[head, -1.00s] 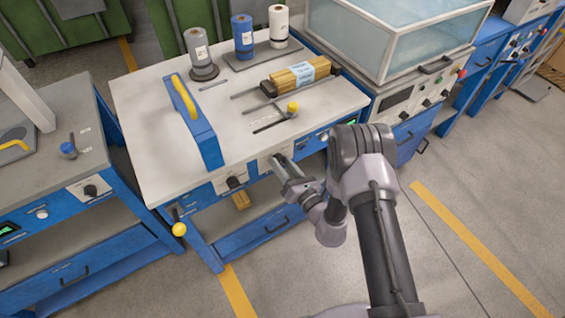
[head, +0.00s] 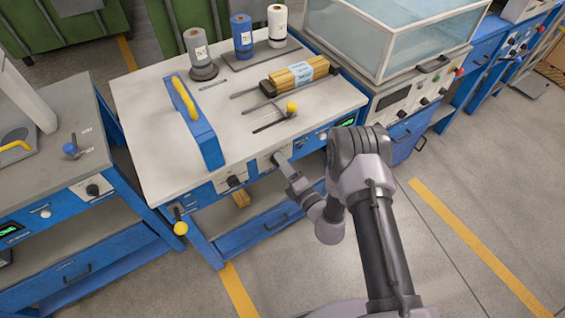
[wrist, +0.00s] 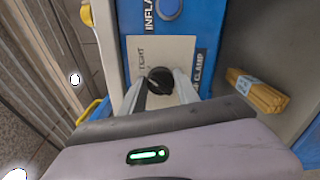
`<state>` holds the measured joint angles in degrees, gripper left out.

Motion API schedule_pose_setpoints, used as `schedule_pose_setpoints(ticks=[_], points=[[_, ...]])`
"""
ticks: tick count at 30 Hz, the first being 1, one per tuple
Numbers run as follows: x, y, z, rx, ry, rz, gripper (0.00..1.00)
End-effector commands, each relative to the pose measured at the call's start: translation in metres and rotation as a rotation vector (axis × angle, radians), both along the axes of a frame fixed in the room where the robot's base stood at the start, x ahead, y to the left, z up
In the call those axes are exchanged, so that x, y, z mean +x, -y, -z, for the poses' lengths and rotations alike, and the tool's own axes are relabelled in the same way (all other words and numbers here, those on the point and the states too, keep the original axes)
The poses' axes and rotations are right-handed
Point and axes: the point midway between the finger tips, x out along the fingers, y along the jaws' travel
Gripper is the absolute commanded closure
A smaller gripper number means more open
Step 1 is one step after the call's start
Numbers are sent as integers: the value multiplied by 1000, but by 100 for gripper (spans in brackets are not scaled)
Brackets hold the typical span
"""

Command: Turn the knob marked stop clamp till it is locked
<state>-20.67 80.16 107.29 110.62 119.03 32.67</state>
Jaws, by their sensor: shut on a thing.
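A round black knob (wrist: 160,80) sits on a pale plate (wrist: 181,48) in the wrist view. The plate carries small lettering that seems to read "TIGHT", and the blue strip beside it shows the word "CLAMP", its start hidden. My gripper (wrist: 160,88) has one finger on each side of the knob and is shut on it. In the head view my gripper (head: 279,159) reaches the bench's front panel and hides the knob. The knob's pointer direction is too dark to tell.
Another black knob (head: 233,181) is on the same front panel, to the left. A yellow-ended lever (head: 180,228) sticks out at the bench's front left corner. A wood bundle (wrist: 257,92) lies below.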

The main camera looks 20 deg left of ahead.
Motion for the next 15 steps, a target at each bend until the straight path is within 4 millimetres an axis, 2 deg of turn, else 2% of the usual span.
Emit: schedule_pose_setpoints(ticks=[15], points=[[-1, 0, 2, 87, -105, -1, 100]])
